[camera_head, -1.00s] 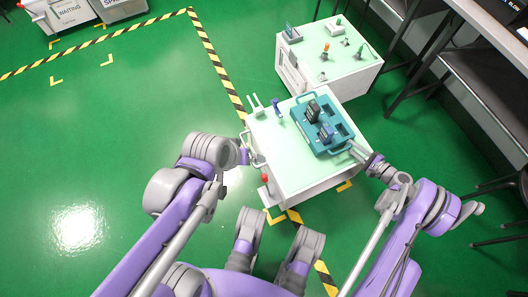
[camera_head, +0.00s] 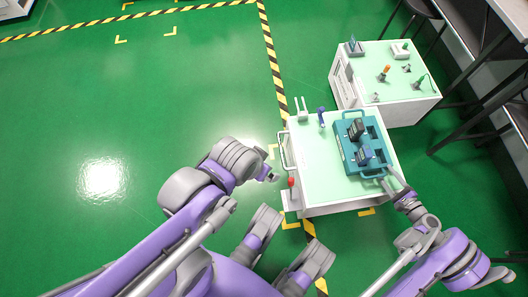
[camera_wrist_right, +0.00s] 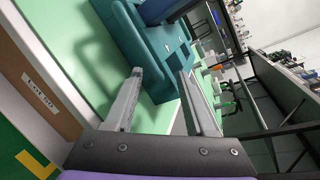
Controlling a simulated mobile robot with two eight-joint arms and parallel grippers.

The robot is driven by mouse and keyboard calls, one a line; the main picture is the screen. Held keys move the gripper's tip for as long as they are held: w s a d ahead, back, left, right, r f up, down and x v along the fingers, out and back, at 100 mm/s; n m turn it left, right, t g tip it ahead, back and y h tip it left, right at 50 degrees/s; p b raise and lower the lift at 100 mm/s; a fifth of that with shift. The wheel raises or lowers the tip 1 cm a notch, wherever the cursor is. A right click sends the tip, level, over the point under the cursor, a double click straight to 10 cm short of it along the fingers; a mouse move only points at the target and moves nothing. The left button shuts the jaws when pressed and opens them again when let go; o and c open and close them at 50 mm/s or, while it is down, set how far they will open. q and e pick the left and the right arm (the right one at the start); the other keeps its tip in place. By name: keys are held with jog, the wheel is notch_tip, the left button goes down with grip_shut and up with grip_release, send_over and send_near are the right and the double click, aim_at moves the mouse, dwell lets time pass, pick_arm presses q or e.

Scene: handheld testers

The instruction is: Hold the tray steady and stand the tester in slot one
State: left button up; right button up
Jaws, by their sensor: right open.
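A teal tray (camera_head: 345,151) lies on the pale green top of a white cart (camera_head: 312,160). A dark tester (camera_head: 357,129) and a blue-grey tester (camera_head: 365,153) stand in its slots; the slot numbers cannot be read. A slim blue tester-like item (camera_head: 321,116) stands on the cart top, left of the tray. My right gripper (camera_head: 387,183) is open at the tray's near right corner, by its handle. In the right wrist view its fingers (camera_wrist_right: 163,90) point at the tray wall (camera_wrist_right: 140,45), with nothing clearly between them. My left gripper (camera_head: 273,178) is left of the cart; its jaws are unclear.
A white pronged holder (camera_head: 303,114) stands at the cart's back left. A red knob (camera_head: 291,182) is at its near left corner. A second cart (camera_head: 385,85) with several tools stands behind right. Dark benches line the right side. The floor at left is free.

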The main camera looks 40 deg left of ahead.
jog(key=v, duration=1.2)
